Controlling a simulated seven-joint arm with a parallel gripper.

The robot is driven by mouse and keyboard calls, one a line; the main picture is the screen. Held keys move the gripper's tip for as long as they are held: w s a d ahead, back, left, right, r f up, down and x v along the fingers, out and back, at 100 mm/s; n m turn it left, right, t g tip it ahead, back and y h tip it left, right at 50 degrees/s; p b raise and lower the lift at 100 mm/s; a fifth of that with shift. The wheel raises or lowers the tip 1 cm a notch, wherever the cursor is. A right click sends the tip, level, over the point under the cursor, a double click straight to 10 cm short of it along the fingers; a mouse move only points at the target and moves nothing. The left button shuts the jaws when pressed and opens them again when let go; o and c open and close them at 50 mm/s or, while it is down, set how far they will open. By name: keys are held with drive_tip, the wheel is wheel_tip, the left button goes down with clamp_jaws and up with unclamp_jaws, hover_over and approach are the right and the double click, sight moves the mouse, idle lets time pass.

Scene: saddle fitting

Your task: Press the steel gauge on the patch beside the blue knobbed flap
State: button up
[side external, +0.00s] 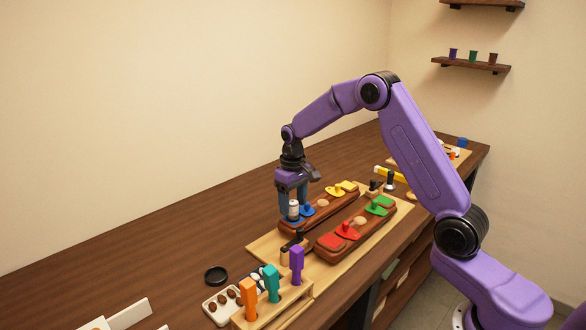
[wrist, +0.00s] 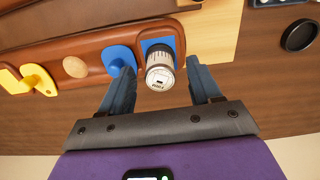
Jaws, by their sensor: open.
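The steel gauge (wrist: 160,72) is a short cylinder with a pale marked top and a dark band. In the wrist view it stands over the blue patch (wrist: 149,42) at the end of a brown saddle block; its underside is hidden, so contact is not clear. The blue knobbed flap (wrist: 119,58) is just left of the patch, beside the gauge. My gripper (wrist: 159,70) is open, with one finger on each side of the gauge and gaps showing. In the side view the gauge (side external: 293,210) is between the fingers, next to the blue flap (side external: 308,210).
The same block carries a yellow flap (wrist: 38,80) and a tan oval (wrist: 75,67). A second block (side external: 357,235) with red and green flaps lies alongside on the board. A rack (side external: 272,307) with orange, teal and purple handles and a black ring (side external: 215,275) stand nearer the camera.

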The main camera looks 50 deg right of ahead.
wheel_tip(320, 180, up, 15)
drive_tip(key=s+a+f+n, duration=0.1)
drive_tip(key=s+a+n, duration=0.5)
drive_tip(key=s+a, duration=0.85)
drive_tip(key=s+d+f+n, duration=0.2)
drive_tip(key=s+f+n, duration=0.1)
drive_tip(key=s, duration=0.9)
drive_tip(key=s+d+f+n, duration=0.1)
drive_tip(key=s+f+n, duration=0.2)
drive_tip(key=s, duration=0.9)
drive_tip(key=shift+s+d, duration=0.35)
drive_tip(key=shift+r, duration=0.1)
